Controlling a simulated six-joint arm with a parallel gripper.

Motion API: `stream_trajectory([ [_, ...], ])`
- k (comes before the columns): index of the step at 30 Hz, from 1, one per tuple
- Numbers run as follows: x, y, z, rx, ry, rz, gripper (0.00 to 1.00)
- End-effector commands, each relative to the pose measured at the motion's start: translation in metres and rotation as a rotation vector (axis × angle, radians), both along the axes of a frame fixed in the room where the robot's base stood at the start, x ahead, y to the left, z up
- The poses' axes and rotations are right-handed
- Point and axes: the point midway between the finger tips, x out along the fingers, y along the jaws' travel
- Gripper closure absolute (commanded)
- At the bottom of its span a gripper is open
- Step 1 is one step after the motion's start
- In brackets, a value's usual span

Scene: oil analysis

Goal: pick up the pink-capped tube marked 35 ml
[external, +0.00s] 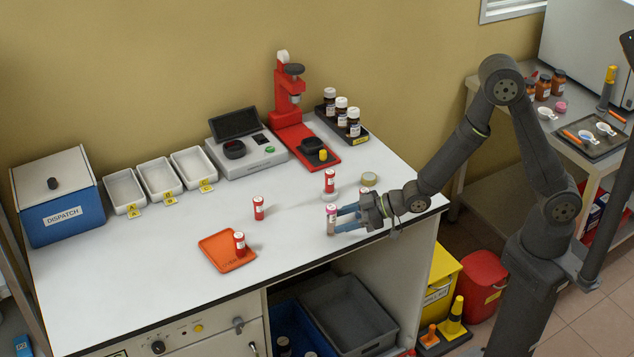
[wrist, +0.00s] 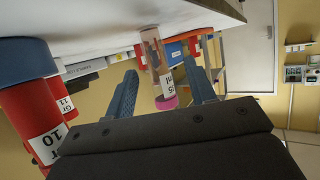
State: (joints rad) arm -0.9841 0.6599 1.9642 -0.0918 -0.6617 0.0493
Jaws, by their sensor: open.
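The pink-capped tube (external: 331,222) stands upright on the white bench. It is clear-bodied with a white label, and in the upside-down wrist view (wrist: 158,60) the label seems to read 35. Its pink cap (wrist: 166,103) shows clearly there. My gripper (external: 338,220) is open and low over the bench, reaching in from the right. In the wrist view my blue fingers (wrist: 161,70) lie one on each side of the tube, with gaps visible. The tube appears at or between the fingertips; exact depth is hard to tell.
Red tubes stand nearby: one behind (external: 330,181), one to the left (external: 259,208), and one on an orange tray (external: 214,250). Another (external: 366,191) is partly hidden beside my gripper. Red tubes labelled 10 (wrist: 38,120) and 11 loom close in the wrist view. Bench front-left is clear.

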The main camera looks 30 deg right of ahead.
Motion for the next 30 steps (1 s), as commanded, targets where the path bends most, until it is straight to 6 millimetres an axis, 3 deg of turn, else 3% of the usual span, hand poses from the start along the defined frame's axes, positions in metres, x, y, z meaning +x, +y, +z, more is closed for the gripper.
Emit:
stream_trajectory([
  [12,0.026,0.037,-0.016,-0.001,0.000,-0.001,0.50],
  [21,0.028,0.042,-0.018,-0.001,0.000,-0.001,0.50],
  [22,0.028,0.042,-0.018,0.000,0.000,-0.001,0.52],
  [29,0.028,0.041,-0.018,0.000,0.000,-0.001,0.97],
  [30,0.028,0.041,-0.018,0.000,0.000,-0.001,0.98],
])
